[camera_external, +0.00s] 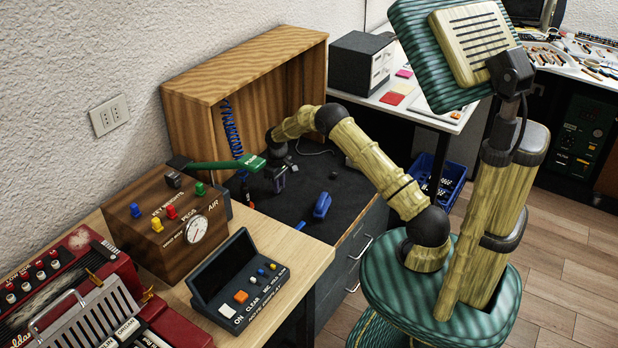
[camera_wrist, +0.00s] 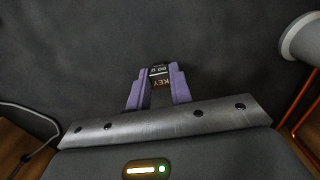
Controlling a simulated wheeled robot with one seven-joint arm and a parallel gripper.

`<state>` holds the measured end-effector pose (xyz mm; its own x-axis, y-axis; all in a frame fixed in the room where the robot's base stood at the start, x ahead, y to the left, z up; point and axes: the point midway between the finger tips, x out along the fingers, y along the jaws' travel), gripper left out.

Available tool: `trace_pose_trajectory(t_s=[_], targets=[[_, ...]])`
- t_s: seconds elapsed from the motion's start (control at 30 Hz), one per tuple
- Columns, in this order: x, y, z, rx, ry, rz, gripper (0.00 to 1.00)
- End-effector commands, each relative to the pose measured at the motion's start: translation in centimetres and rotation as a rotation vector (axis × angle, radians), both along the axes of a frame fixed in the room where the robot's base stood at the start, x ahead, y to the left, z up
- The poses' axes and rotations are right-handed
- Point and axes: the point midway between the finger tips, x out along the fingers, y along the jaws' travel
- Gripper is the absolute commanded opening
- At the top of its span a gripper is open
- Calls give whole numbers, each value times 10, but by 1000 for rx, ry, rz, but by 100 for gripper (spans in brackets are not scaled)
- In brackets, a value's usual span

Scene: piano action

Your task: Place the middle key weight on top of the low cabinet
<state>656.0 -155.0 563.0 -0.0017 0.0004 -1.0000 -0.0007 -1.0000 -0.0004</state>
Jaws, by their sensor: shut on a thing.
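My gripper (camera_external: 278,184) is over the dark top (camera_external: 345,210) of the low drawer cabinet, in front of the open wooden case. In the wrist view its purple fingers (camera_wrist: 158,84) are shut on a small dark block, the key weight (camera_wrist: 159,73), marked "KEY" and "90 g". The dark surface shows beyond it; whether the weight touches that surface I cannot tell. In the external view the held weight is too small to make out. Another small dark block (camera_external: 334,175) lies on the cabinet top.
A blue tool (camera_external: 322,206) lies on the dark top. The wooden case (camera_external: 246,75) walls its back. A green lever (camera_external: 222,166) and a wooden control box (camera_external: 165,222) stand left of my gripper. A grey cylinder (camera_wrist: 302,40) with orange wires is at the right of the wrist view.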

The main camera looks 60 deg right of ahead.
Motion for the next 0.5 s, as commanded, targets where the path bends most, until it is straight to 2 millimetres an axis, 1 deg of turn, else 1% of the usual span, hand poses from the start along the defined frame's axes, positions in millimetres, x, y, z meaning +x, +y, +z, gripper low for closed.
trace_pose_trajectory(t_s=[0.03,0.27,0.4,0.43,0.5], targets=[[0,0,-3,-1,-1,0,0],[0,0,-2,-1,-2,0,0],[0,0,-5,0,-1,0,0],[0,0,-5,0,-1,0,27],[0,0,-5,0,-1,0,41]])
